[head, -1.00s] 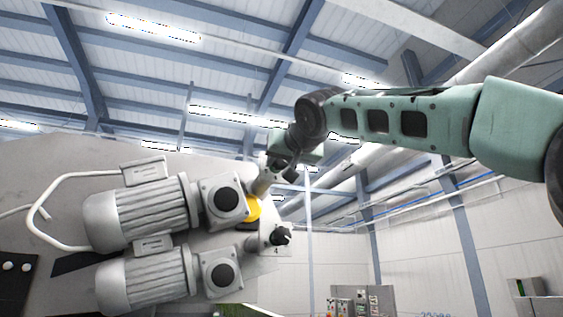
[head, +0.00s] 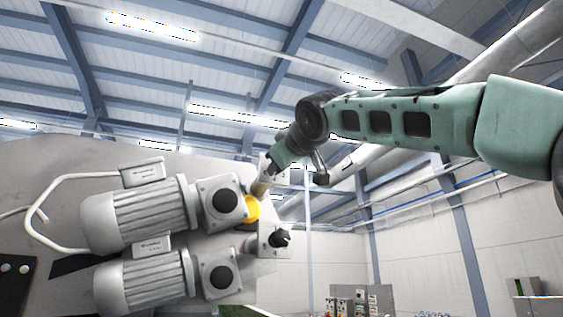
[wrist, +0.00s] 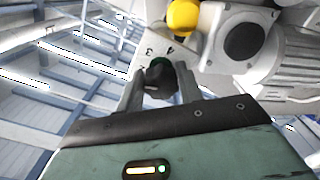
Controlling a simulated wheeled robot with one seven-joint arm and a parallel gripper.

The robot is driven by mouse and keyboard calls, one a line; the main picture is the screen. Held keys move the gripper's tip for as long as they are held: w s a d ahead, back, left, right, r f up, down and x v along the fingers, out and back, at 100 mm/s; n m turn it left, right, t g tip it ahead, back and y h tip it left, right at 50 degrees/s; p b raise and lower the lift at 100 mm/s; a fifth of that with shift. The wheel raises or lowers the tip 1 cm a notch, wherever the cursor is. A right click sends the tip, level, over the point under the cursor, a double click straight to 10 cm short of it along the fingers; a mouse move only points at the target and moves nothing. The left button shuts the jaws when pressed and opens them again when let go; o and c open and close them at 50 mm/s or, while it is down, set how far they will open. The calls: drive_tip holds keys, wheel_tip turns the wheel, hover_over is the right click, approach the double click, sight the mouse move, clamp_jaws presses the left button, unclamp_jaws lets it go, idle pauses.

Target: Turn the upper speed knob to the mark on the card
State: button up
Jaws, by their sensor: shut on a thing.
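The upper speed knob (wrist: 158,77) is black and sits on a pale dial plate (wrist: 150,49) with the numbers 3 and 4 legible in the wrist view. My gripper (wrist: 159,84) has one finger on each side of the knob and is shut on it. In the head view my gripper (head: 262,186) is at the upper right edge of the machine, and it hides the upper knob there. The fingers cover part of the dial in the wrist view. I cannot make out the card or its mark in either view.
A lower black knob (head: 280,238) sits on its own plate below. A yellow round part (head: 252,209) lies close to my gripper. Two grey motors, upper (head: 140,215) and lower (head: 145,280), are to the left. Open space lies right of the machine.

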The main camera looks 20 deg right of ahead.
drive_tip(key=shift+n+p, duration=0.3)
drive_tip(key=shift+n, duration=1.2)
drive_tip(key=o, duration=1)
drive_tip(key=s+b, duration=0.7)
drive_tip(key=s, duration=1)
drive_tip(key=shift+s, duration=0.25)
